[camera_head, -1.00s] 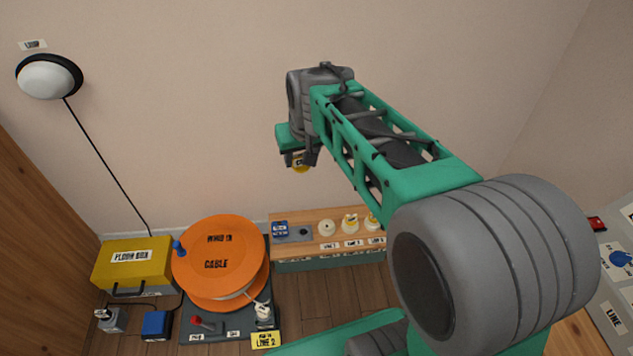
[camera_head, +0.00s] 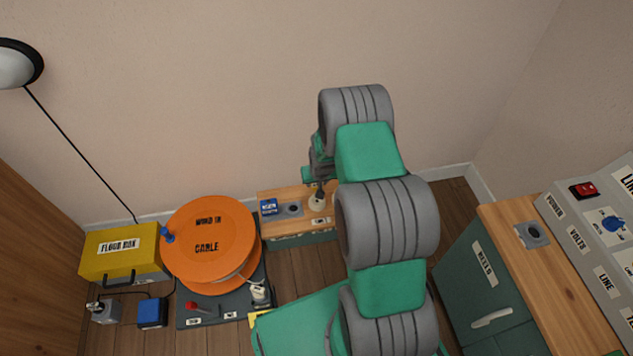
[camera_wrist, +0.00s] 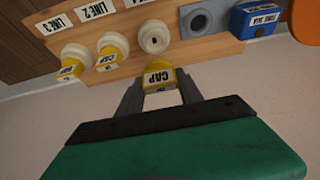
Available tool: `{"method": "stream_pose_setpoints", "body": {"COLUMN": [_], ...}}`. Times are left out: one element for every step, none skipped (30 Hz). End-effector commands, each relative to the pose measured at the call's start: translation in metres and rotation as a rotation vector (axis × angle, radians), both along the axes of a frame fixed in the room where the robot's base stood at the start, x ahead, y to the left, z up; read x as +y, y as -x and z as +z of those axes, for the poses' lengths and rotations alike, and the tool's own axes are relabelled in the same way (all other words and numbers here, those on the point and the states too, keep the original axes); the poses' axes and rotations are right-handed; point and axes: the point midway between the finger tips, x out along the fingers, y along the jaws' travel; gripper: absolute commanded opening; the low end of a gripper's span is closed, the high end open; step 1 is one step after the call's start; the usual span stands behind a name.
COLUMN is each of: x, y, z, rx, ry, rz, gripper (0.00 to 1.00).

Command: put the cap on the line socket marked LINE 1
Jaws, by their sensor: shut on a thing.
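My gripper (camera_wrist: 161,88) is shut on a yellow cap (camera_wrist: 158,76) with a CAP label, in the wrist view. The bare cream line socket (camera_wrist: 153,36) stands just beyond the cap; they look close, and I cannot tell whether they touch. Its label is cut off at the top edge, but it is beside the LINE 2 socket (camera_wrist: 113,44). The LINE 2 and LINE 3 (camera_wrist: 76,53) sockets have yellow caps beside their cream parts. In the head view the bare socket (camera_head: 317,201) shows below my gripper, which my arm mostly hides.
A grey plate with a round hole (camera_wrist: 199,21) and a blue box (camera_wrist: 257,19) sit beside the bare socket on the wooden shelf (camera_head: 290,226). The orange cable drum (camera_head: 211,235) and yellow floor box (camera_head: 120,250) stand left. A green cabinet (camera_head: 480,300) stands right.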

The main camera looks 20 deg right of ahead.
Motion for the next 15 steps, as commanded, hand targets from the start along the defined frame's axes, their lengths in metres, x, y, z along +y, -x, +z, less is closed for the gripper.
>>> {"method": "stream_pose_setpoints", "body": {"x": [-0.001,-0.001,-0.001,-0.001,-0.001,-0.001,-0.001,-0.001,0.000,0.000,0.000,0.000,0.000,0.000,0.000], "y": [0.000,0.000,0.000,0.000,0.000,0.001,0.001,0.001,0.001,0.001,0.001,0.001,0.001,0.001,0.001], "z": [-0.004,-0.005,-0.007,-0.009,-0.010,-0.014,-0.016,-0.019,-0.023,-0.027,-0.030,-0.035,-0.039,-0.042,-0.047], "rx": [-0.001,-0.002,-0.002,-0.002,-0.002,-0.001,-0.001,-0.001,-0.001,-0.001,-0.001,0.000,0.000,0.000,0.001], "ry": [0.000,0.001,0.000,0.000,0.000,0.000,0.000,0.000,0.000,0.000,0.000,0.000,0.000,0.000,-0.001], "rz": [-0.001,-0.002,-0.002,-0.001,-0.001,-0.001,-0.001,-0.001,-0.001,-0.001,-0.001,-0.001,-0.001,-0.001,-0.001], "gripper": [0.00,0.00,0.00,0.00,0.00,0.00,0.00,0.00,0.00,0.00,0.00,0.00,0.00,0.00,0.00]}}
